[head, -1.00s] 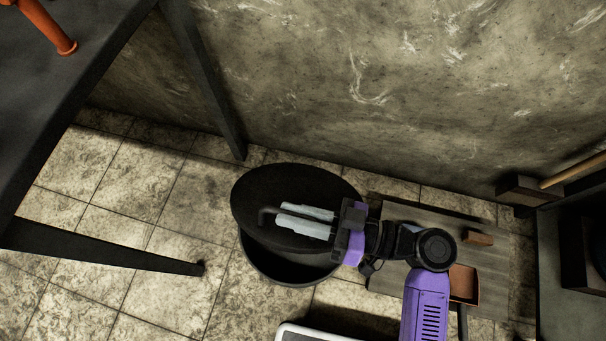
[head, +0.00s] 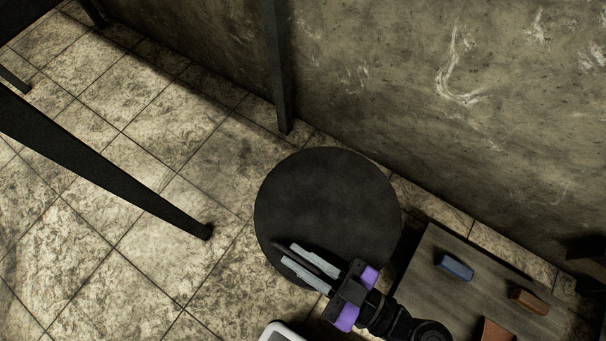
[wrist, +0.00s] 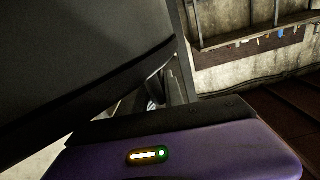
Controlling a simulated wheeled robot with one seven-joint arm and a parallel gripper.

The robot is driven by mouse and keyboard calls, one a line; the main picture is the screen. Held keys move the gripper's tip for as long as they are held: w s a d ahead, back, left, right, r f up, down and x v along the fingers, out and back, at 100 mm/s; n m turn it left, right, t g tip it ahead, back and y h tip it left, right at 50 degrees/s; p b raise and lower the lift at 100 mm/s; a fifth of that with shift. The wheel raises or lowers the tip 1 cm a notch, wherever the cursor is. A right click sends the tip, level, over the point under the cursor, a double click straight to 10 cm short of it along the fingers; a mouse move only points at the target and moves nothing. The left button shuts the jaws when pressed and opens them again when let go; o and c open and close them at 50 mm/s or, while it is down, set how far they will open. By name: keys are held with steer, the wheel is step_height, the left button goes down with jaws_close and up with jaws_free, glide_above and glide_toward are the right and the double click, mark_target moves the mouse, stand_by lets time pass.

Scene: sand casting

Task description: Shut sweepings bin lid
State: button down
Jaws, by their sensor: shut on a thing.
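The sweepings bin's round black lid (head: 325,200) fills the middle of the head view and shows as a nearly full disc. The bin's body is almost wholly hidden under it. My gripper (head: 289,253) lies over the lid's near edge, with its grey fingers closed on either side of the dark lid handle (head: 314,262). In the wrist view a large dark curved surface, likely the lid (wrist: 70,55), fills the upper left. I cannot tell whether the lid sits flush on the rim.
A wooden board (head: 425,285) with a blue block (head: 455,267) and a brown block (head: 529,300) lies on the floor to the right. A dark table leg (head: 281,75) stands near the wall behind. The tiled floor to the left is clear except for a slanting dark leg (head: 130,180).

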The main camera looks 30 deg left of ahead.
mark_target(335, 288)
steer(key=shift+s+f, duration=0.15)
steer(key=shift+f, duration=0.25)
steer(key=c, duration=1.5)
jaws_free()
steer(key=shift+o, duration=0.2)
steer(key=shift+r, duration=0.1)
steer(key=shift+d+r, duration=0.1)
steer(key=shift+d, duration=0.2)
steer(key=d+p, duration=0.2)
steer(key=d, duration=0.5)
steer(key=shift+s+d, duration=0.1)
